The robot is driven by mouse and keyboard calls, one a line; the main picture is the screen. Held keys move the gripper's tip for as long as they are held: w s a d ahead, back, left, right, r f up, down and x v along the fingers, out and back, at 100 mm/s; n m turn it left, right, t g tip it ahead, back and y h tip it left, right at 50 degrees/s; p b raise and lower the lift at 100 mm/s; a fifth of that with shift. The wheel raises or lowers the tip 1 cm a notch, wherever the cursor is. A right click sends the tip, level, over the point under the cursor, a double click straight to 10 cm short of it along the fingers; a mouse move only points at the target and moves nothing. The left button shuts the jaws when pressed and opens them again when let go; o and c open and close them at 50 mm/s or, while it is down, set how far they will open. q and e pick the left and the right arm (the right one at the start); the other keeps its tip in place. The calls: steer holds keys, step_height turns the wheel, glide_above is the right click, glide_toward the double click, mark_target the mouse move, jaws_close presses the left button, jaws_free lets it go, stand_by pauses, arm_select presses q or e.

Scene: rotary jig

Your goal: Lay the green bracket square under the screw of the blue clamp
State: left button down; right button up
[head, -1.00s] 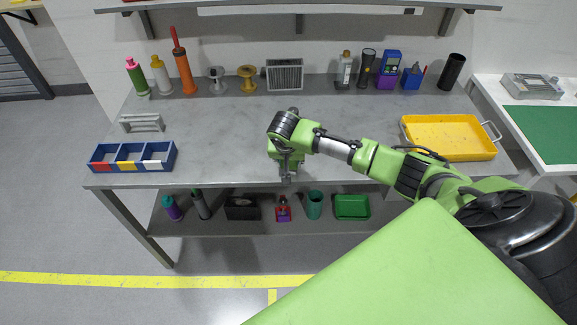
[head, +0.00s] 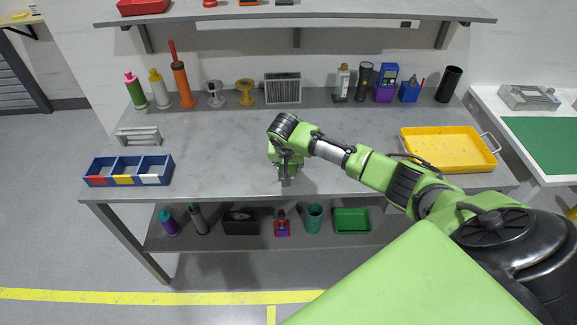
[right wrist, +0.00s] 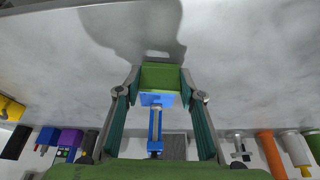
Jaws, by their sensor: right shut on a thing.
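In the right wrist view, a green bracket (right wrist: 160,77) sits between the two fingertips of my right gripper (right wrist: 162,86), which is shut on it. A blue clamp (right wrist: 156,147) with a grey screw shows just behind the bracket, between the fingers. I cannot tell whether bracket and clamp touch, or whether the bracket lies under the screw. In the head view my right gripper (head: 285,175) is low over the workbench near its front edge; my arm hides the clamp and bracket there. My left gripper is not in view.
On the workbench (head: 215,150) stand a blue three-part bin (head: 128,181) and grey handle-like part (head: 139,136) at left, a yellow tray (head: 447,148) at right, and a row of bottles, spools and tools at the back. The bench beside my gripper is clear.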

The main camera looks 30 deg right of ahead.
steer(key=shift+p, duration=0.5)
stand_by(0.7)
steer(key=shift+p, duration=0.35)
steer(key=shift+p, duration=0.4)
stand_by(0.3)
steer(key=shift+w+d+b, duration=0.95)
steer(key=shift+w, duration=0.25)
steer(key=shift+w+d+b, duration=0.95)
steer(key=shift+w, duration=0.2)
stand_by(0.4)
steer(key=o, duration=1.2)
